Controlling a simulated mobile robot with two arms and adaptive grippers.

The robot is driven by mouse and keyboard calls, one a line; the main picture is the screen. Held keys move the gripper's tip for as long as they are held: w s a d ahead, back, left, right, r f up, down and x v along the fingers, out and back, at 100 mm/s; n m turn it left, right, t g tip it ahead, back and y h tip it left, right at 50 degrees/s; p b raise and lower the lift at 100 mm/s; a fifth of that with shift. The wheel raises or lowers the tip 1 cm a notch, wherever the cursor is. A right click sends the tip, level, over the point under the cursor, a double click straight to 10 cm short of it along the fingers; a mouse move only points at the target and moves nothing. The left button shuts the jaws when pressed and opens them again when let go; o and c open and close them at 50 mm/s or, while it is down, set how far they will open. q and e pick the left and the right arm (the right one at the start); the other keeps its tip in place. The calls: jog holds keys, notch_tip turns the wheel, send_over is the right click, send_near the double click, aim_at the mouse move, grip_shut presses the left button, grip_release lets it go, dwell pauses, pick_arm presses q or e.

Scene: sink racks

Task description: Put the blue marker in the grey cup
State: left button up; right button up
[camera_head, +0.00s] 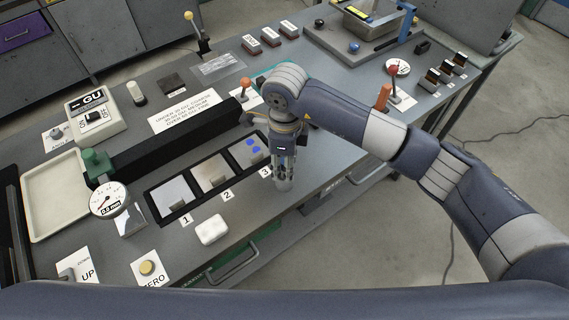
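I cannot make out a blue marker or a grey cup in the head view. Small blue pieces (253,148) lie in the bin marked 3 of a black three-bin tray (203,208). My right gripper (284,185) points down just right of bin 3, over the bench near its front edge. Its fingers are small and seen from above, so their opening is unclear, and no held object can be made out. My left gripper is out of view.
A long black bar (170,140) lies behind the tray. A dial gauge (108,199), a cream tray (55,190) and a white block (212,229) are at left. Upright levers, including an orange-handled one (383,97), stand on the bench (335,150). My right arm crosses its right side.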

notch_tip(320, 180, up, 10)
jog(key=b, duration=0.3)
jog(key=shift+f, duration=0.1)
jog(key=shift+r, duration=0.6)
